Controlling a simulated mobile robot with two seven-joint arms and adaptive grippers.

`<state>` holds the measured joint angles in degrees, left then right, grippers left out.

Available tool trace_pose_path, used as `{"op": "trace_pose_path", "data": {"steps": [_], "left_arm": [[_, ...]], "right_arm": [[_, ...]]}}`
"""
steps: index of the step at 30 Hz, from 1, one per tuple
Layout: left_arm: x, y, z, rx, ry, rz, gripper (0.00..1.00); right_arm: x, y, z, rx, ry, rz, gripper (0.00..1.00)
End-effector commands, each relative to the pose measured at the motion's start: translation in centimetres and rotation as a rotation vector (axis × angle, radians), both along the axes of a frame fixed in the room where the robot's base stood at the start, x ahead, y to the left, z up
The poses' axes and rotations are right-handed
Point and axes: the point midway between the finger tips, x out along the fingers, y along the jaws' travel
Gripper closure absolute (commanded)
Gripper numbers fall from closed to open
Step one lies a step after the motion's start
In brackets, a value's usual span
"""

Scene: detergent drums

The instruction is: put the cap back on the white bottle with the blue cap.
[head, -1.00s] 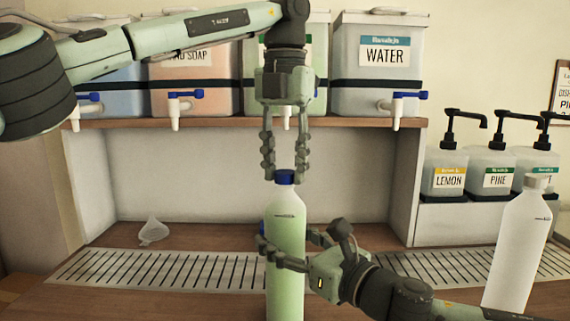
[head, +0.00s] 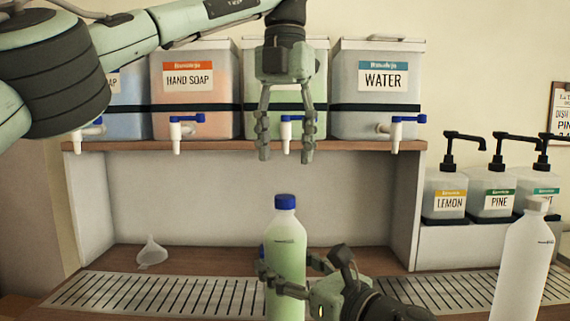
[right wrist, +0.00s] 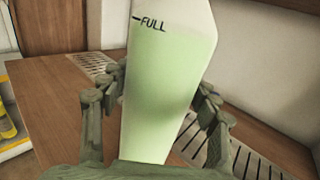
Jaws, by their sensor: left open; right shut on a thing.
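The white bottle (head: 285,250) with pale green liquid stands upright in front of the shelf. Its blue cap (head: 285,201) sits on the neck and looks level; whether it is screwed tight I cannot tell. My left gripper (head: 285,157) is open and empty, pointing down above the cap with a clear gap. My right gripper (head: 289,272) is shut around the bottle's body from the right. In the right wrist view, the bottle (right wrist: 165,80) with its FULL mark stands between the fingers of that gripper (right wrist: 163,90); its top is out of frame.
A small blue thing (head: 262,250) shows partly behind the bottle. A white-capped bottle (head: 522,265) stands at right. A funnel (head: 152,252) lies at left behind the slotted drain strip (head: 150,291). Drums with taps line the shelf (head: 230,146) above; pump dispensers (head: 492,195) stand at right.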

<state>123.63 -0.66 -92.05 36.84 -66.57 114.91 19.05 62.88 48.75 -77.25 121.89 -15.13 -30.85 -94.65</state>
Motion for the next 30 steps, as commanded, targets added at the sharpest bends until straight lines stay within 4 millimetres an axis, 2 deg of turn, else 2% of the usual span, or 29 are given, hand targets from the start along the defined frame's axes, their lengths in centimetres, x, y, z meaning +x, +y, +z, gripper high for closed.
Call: {"op": "trace_pose_path", "data": {"steps": [9,10,15,25,30], "left_arm": [[0.0,0.0,0.2,0.0,0.0,0.0,0.48],[0.0,0.0,0.2,0.0,0.0,0.0,0.48],[0.0,0.0,0.2,0.0,0.0,0.0,0.48],[0.0,0.0,0.2,0.0,0.0,0.0,0.48],[0.0,0.0,0.2,0.0,0.0,0.0,0.48]], "right_arm": [[0.0,0.0,0.0,0.0,0.0,0.001,1.0],[0.0,0.0,0.0,0.0,0.0,0.001,0.35],[0.0,0.0,0.0,0.0,0.0,0.0,0.14],[-0.1,-0.1,0.0,0.0,0.0,0.0,0.14],[-1.5,-1.3,-0.1,-0.001,0.002,-0.001,0.14]]}}
